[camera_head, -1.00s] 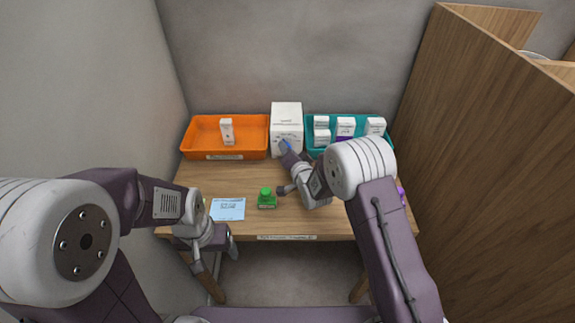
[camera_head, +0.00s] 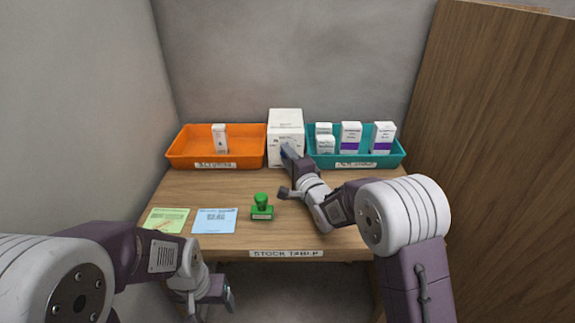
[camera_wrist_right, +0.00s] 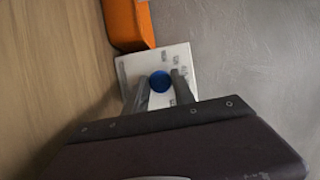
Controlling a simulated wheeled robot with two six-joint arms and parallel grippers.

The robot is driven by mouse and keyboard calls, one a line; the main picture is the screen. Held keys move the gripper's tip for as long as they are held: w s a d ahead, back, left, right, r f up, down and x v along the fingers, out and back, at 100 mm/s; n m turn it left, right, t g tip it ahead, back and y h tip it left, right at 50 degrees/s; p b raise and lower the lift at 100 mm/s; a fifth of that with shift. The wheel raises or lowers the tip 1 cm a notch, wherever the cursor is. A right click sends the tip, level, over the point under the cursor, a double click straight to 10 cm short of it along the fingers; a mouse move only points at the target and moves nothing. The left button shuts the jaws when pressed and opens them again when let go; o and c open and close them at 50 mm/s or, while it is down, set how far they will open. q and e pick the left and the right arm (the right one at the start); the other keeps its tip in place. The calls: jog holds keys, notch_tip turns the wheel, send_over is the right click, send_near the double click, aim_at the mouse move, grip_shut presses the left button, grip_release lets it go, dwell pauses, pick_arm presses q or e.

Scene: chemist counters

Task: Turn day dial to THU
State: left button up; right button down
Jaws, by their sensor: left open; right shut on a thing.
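A white box (camera_head: 286,122) stands at the back of the table, between two trays. In the right wrist view its face (camera_wrist_right: 186,58) carries a round blue dial (camera_wrist_right: 160,81) with small dark marks around it, too small to read. My right gripper (camera_head: 287,151) is at the box's front, its two fingers on either side of the blue dial, shut on it. In the head view the gripper hides the dial. My left gripper (camera_head: 224,296) is open and empty, low in front of the table's front edge, away from the box.
An orange tray (camera_head: 177,158) with a small white box is left of the white box; a teal tray (camera_head: 398,159) with several boxes is right. A green stamp (camera_head: 262,210), a blue card (camera_head: 214,220) and a green card (camera_head: 167,218) lie nearer. The table's left middle is clear.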

dwell(0.3)
jog(key=c, duration=1.1)
grip_release()
jog(key=shift+s+d+f+b, duration=0.2)
jog(key=shift+s+b, duration=0.2)
jog(key=shift+b, duration=0.25)
jog(key=b+v, duration=0.4)
jog(key=v, duration=0.3)
jog(key=shift+s+d, duration=0.2)
jog(key=shift+s, duration=0.05)
jog(key=shift+s+d+r, duration=0.1)
jog(key=shift+s+r, duration=0.05)
jog(key=shift+s, duration=0.15)
